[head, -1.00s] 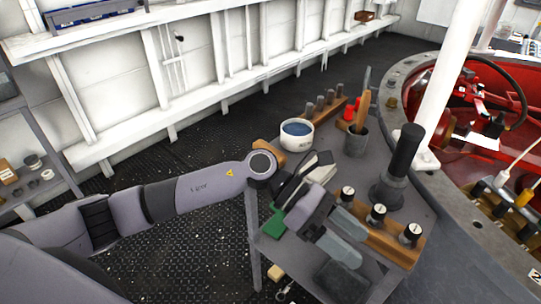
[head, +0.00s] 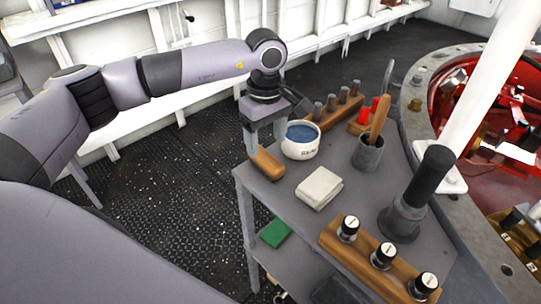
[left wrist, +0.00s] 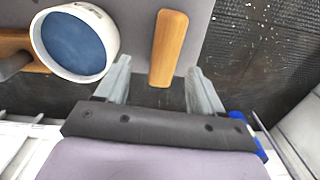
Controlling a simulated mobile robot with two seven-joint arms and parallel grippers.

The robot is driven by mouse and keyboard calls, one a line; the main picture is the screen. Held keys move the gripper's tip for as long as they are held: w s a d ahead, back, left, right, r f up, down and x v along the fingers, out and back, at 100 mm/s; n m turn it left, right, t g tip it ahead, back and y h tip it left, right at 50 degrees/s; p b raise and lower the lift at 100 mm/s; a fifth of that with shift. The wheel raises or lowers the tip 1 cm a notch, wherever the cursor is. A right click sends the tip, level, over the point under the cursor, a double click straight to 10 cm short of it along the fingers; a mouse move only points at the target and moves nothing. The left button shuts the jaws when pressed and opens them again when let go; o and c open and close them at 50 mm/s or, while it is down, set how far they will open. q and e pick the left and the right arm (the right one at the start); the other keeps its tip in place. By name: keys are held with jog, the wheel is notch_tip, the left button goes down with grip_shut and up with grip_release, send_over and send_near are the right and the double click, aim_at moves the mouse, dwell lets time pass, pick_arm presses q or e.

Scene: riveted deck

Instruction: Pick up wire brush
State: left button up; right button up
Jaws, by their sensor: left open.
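The wire brush (head: 267,163) appears to be the wooden-backed bar lying at the far left edge of the grey bench. Its bristles are not visible. In the left wrist view the wooden bar (left wrist: 169,40) lies lengthwise, with its near end between the fingertips. My left gripper (head: 266,142) points down just above and beyond it. The gripper is open, and in the wrist view its two fingers (left wrist: 159,70) stand apart on either side of the bar, with gaps. My right gripper is not in view.
A white bowl with blue inside (head: 301,141) stands close beside the gripper. A wooden rack of pegs (head: 335,112), a grey cup with a wooden handle (head: 368,153), a pale block (head: 319,187), a dark upright tool (head: 412,195) and a knob block (head: 375,262) occupy the bench (head: 290,225).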

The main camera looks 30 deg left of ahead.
aim_at(266, 156)
pick_arm(q)
jog(key=f, duration=0.4)
jog(key=f+p, duration=0.1)
jog(key=f, duration=0.1)
jog(key=shift+s+d, duration=0.1)
jog(key=shift+s, duration=0.3)
jog(key=c, duration=1.1)
